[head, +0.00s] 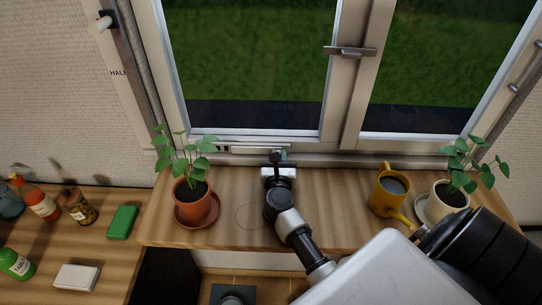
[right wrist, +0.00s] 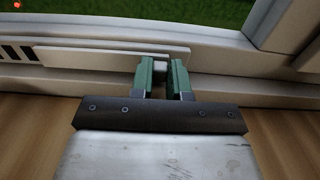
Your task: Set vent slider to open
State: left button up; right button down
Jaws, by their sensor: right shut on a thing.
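The vent slider is a pale flat strip (right wrist: 105,54) along the bottom of the window frame, and it also shows in the head view (head: 250,149). Several dark vent slots (right wrist: 20,53) are uncovered at its left end. My right gripper (right wrist: 163,76) has its green-padded fingers shut on a small light knob (right wrist: 160,64) at the strip's right part. In the head view the right gripper (head: 278,157) is at the window's base, seen from behind, and my wrist hides part of the strip. My left gripper is not in view.
On the wooden sill, a potted plant (head: 193,200) stands left of my arm. Bottles and a green block (head: 122,222) are on the lower left table. Window handles (head: 349,52) are above.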

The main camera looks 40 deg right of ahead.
jog(key=shift+d, duration=0.1)
jog(key=c, duration=1.1)
grip_release()
jog(key=shift+s+d, duration=0.1)
jog(key=shift+s, duration=0.1)
jog(key=shift+s+a+f, duration=0.1)
jog(key=shift+s+a, duration=0.1)
jog(key=shift+a, duration=0.1)
jog(key=b+v, duration=0.2)
jog(key=v, duration=0.7)
jog(key=shift+s+a, duration=0.3)
jog(key=shift+s, duration=0.2)
